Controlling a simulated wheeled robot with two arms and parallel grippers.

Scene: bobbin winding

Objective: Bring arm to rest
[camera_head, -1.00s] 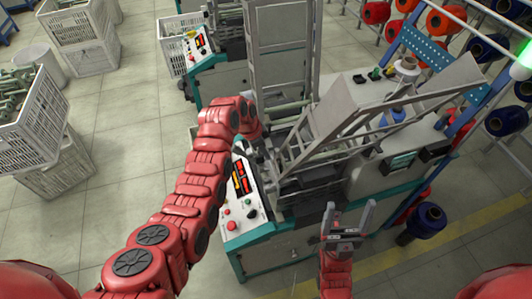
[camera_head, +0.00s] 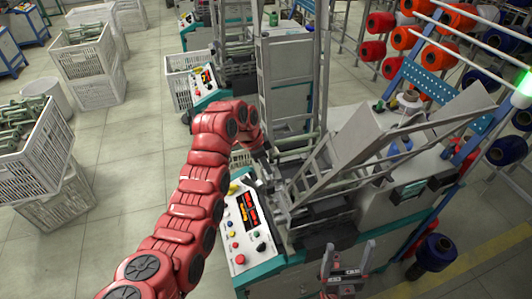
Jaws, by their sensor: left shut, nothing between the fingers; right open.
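My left arm reaches in from the lower left over the control panel side of the winding machine (camera_head: 375,200). My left gripper (camera_head: 262,160) is at the machine's left edge, beside the metal chute; its fingertips are small and partly hidden there. It is shut with nothing visible in it. My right gripper (camera_head: 347,262) is low in the picture, in front of the machine. Its two fingers point up and stand apart, with nothing between them. The control panel (camera_head: 245,222) has red displays and buttons, below my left gripper.
White crates of bobbins (camera_head: 28,150) stand at the left. A second machine (camera_head: 285,75) stands behind. A rack of red and blue spools (camera_head: 455,30) is at the right. A blue spool (camera_head: 436,252) is low at the right. Bare floor (camera_head: 125,180) lies left of my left arm.

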